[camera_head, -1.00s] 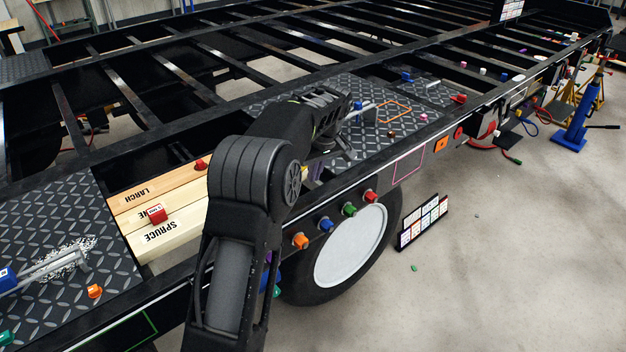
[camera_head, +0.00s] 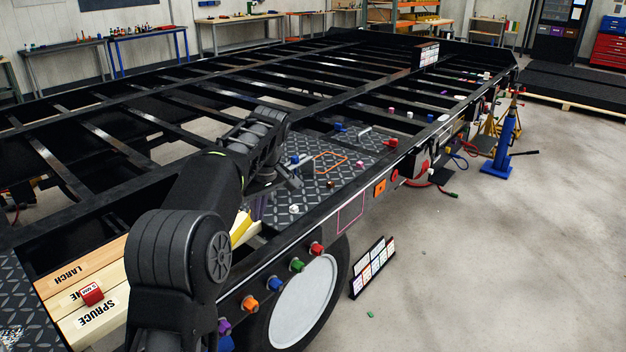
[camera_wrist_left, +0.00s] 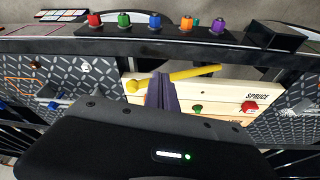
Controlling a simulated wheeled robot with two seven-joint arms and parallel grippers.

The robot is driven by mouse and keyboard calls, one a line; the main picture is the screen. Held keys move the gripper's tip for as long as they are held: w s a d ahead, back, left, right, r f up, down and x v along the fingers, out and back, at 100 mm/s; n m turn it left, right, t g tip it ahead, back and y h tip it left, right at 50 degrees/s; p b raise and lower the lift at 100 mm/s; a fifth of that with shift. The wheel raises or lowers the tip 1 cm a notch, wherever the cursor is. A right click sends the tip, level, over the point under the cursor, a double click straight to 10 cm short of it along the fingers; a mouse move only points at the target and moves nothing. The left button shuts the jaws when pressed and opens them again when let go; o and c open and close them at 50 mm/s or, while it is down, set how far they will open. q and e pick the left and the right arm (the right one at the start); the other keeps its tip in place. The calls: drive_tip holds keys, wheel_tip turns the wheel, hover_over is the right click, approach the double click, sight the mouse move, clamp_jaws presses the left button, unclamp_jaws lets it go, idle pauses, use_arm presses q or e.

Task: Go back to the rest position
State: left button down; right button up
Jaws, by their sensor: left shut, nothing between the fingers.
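My left gripper shows in the left wrist view (camera_wrist_left: 160,90) as purple fingers closed together with nothing between them. In the head view my left arm rises from the bottom, bends, and its wrist hangs over the trailer's side, left of the patterned metal plate (camera_head: 340,150). The fingers are mostly hidden there. A yellow bar-shaped object (camera_wrist_left: 195,73) lies behind the fingers in the wrist view, by the wooden planks. It is partly hidden by my arm in the head view (camera_head: 240,226). My right gripper is not in view.
Wooden planks (camera_head: 80,275) carry a red block (camera_head: 91,293). Coloured knobs (camera_head: 297,265) line the trailer's outer rail above a wheel (camera_head: 300,300). A card stand (camera_head: 372,268) is on the floor. The floor at right is mostly clear; a blue jack (camera_head: 503,145) stands there.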

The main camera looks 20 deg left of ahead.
use_arm(q)
drive_tip(key=w+d+f+m+t+h, duration=0.1)
drive_tip(key=w+d+f+m+t, duration=0.1)
drive_tip(key=w+d+f+m, duration=0.3)
drive_tip(key=w+d+f+m+t+h, duration=0.1)
drive_tip(key=w+d+f+t, duration=0.15)
drive_tip(key=f, duration=0.35)
drive_tip(key=s+d+f+m+h, duration=0.1)
drive_tip(key=s+d+f+m, duration=0.15)
drive_tip(key=d+f, duration=0.45)
drive_tip(key=s+d+f+m+h, duration=0.1)
drive_tip(key=s+d+f, duration=0.35)
drive_tip(key=f, duration=0.55)
drive_tip(key=s+d+f+m+g+h, duration=0.1)
drive_tip(key=s+d+f, duration=0.35)
drive_tip(key=s, duration=0.35)
drive_tip(key=s+d+f+m+g+h, duration=0.1)
drive_tip(key=s+d+f, duration=0.3)
drive_tip(key=s+f, duration=0.25)
drive_tip(key=s+d+f+g, duration=0.1)
drive_tip(key=s+d, duration=0.1)
drive_tip(key=s, duration=0.8)
drive_tip(key=s+d+f+g+h, duration=0.1)
drive_tip(key=s+d+f+g, duration=0.1)
drive_tip(key=s, duration=0.7)
drive_tip(key=shift+s+d+n, duration=0.35)
drive_tip(key=shift+d+n, duration=0.1)
drive_tip(key=shift+d, duration=0.25)
drive_tip(key=shift+g, duration=0.25)
